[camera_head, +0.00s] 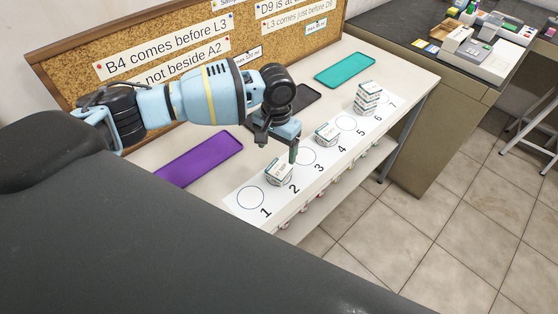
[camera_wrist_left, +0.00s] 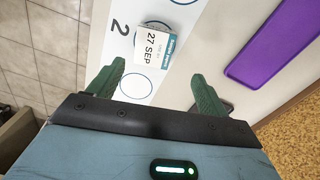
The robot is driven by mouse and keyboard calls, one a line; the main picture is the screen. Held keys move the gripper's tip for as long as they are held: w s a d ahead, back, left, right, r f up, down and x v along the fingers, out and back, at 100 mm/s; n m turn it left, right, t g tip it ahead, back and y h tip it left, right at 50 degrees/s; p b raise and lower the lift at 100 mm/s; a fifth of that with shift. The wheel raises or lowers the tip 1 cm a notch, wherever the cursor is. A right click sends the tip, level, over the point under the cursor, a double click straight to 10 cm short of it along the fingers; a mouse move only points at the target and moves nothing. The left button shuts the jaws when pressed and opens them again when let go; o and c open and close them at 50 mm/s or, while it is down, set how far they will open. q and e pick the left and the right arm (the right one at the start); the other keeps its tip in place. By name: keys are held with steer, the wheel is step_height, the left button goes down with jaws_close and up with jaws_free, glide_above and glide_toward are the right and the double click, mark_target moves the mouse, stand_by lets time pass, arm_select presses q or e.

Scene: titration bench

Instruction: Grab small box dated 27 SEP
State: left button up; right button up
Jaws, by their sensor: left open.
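The small box dated 27 SEP (camera_wrist_left: 152,52) is white with a teal edge; its date reads clearly in the left wrist view. It sits on the numbered strip by the 2, and in the head view the box (camera_head: 279,172) stands beside my left gripper. My left gripper (camera_head: 279,146) is open and empty, just above and beyond the box. In the left wrist view its green fingers (camera_wrist_left: 155,87) are spread, with the box ahead of them and not between them. My right gripper is not in view.
Another small box (camera_head: 327,134) stands by 4, and a stack of boxes (camera_head: 368,97) near 6. Purple (camera_head: 199,158) and teal (camera_head: 345,67) trays lie behind the strip, with a dark tray partly behind my arm. A cork board (camera_head: 190,45) rises at the back. Circle 1 is empty.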

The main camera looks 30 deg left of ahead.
mark_target(279, 168)
arm_select(q)
steer(key=shift+s+d+r, duration=0.1)
steer(key=shift+s+d, duration=0.05)
steer(key=shift+s, duration=0.05)
steer(key=shift+s+f, duration=0.1)
steer(key=shift+f, duration=0.15)
step_height(279, 168, down, 2)
steer(key=shift+f, duration=0.1)
steer(key=shift+s+d+f, duration=0.1)
steer(key=shift+d+f, duration=0.1)
steer(key=shift+f, duration=1.1)
steer(key=shift+s+d+f, duration=0.1)
steer(key=shift+d+f, duration=0.05)
steer(key=shift+f, duration=1.15)
steer(key=shift+w, duration=0.1)
steer(key=c, duration=1.1)
steer(key=shift+o, duration=0.2)
steer(key=shift+r, duration=0.15)
